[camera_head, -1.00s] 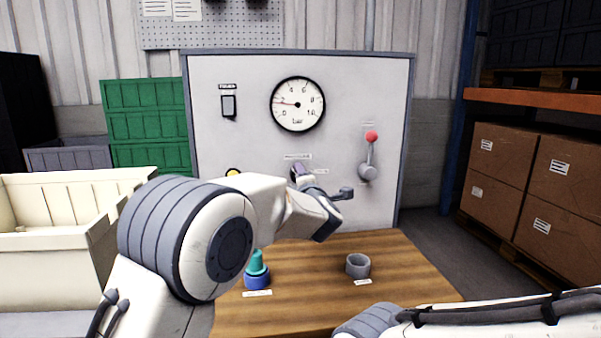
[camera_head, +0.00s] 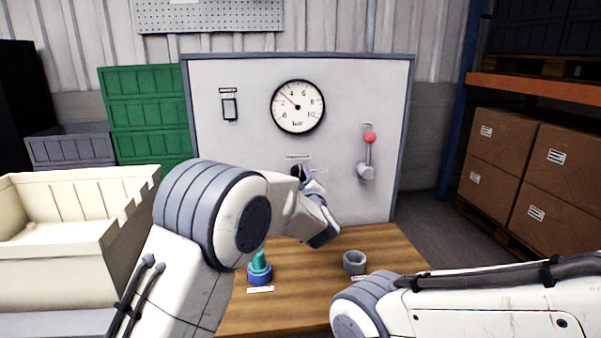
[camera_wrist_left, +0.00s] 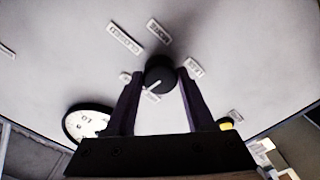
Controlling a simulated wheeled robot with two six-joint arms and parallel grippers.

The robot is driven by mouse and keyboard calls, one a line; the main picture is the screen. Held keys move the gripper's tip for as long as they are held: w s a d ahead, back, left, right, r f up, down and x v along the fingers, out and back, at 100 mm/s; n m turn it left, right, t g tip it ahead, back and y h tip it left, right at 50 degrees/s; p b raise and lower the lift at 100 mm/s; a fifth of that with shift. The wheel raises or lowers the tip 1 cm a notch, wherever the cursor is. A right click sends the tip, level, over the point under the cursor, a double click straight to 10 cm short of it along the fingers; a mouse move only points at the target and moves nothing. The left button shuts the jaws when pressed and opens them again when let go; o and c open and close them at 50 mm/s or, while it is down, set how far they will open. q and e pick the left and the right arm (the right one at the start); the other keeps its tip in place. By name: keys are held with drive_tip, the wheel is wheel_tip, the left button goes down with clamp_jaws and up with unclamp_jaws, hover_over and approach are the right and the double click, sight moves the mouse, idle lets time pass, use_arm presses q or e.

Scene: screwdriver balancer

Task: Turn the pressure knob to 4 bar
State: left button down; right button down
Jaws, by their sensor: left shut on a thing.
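The black pressure knob (camera_wrist_left: 159,70) with a white pointer line is on the grey panel (camera_head: 215,68) in the left wrist view. My left gripper (camera_wrist_left: 161,76) is shut on it, one finger on each side. The gauge also shows partly in the left wrist view (camera_wrist_left: 88,124). My right gripper is out of view; only its arm shows.
A red-tipped lever (camera_head: 369,138) is right of the gauge, a dark switch (camera_head: 229,108) left. On the wooden table (camera_head: 300,300) are a teal cone (camera_head: 259,261) on a blue base and a grey ring (camera_head: 354,263). A cream bin (camera_head: 60,270) stands left.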

use_arm(q)
drive_tip(key=shift+m+p, duration=0.6)
drive_tip(key=shift+m, duration=0.5)
drive_tip(key=shift+f, duration=0.1)
drive_tip(key=shift+c, duration=1.3)
unclamp_jaws()
drive_tip(key=s+d, duration=0.1)
drive_tip(key=s, duration=0.9)
drive_tip(key=shift+s+d+b, duration=0.2)
drive_tip(key=shift+d+b, duration=0.1)
drive_tip(key=shift+b, duration=0.1)
